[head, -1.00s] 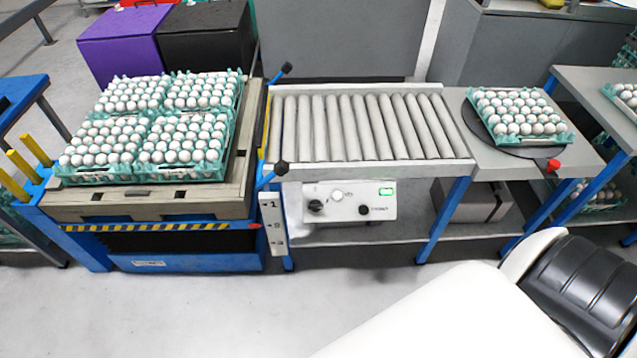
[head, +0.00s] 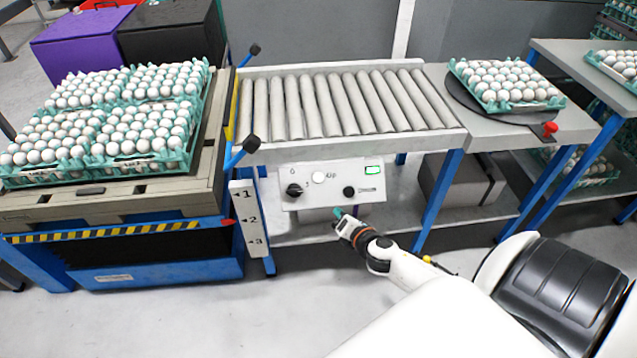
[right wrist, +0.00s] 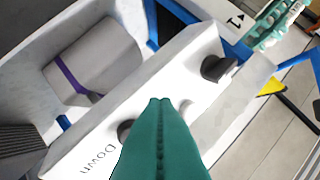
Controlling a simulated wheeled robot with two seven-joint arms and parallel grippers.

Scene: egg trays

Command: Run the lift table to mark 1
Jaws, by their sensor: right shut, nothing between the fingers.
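The lift table (head: 120,212) stands at the left, bearing several trays of white eggs. Its red pointer (head: 229,222) is level with mark 2 on the white mark plate (head: 249,228), which reads 1, 2, 3 downward. The control box (head: 333,186) under the roller conveyor has a black knob (head: 294,190), a pale button (head: 318,177) labelled Up, a black button (head: 349,191) and a green display (head: 373,170). My right gripper (head: 338,212) is shut and empty, in front of the box's lower edge. In the right wrist view its teal fingers (right wrist: 160,101) partly cover a dark button (right wrist: 124,130) beside the word Down.
The roller conveyor (head: 345,137) runs from the lift table to a grey table with an egg tray (head: 505,84) and a red knob (head: 550,128). Blue legs (head: 436,194) flank the space beneath. The floor (head: 200,320) in front is clear.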

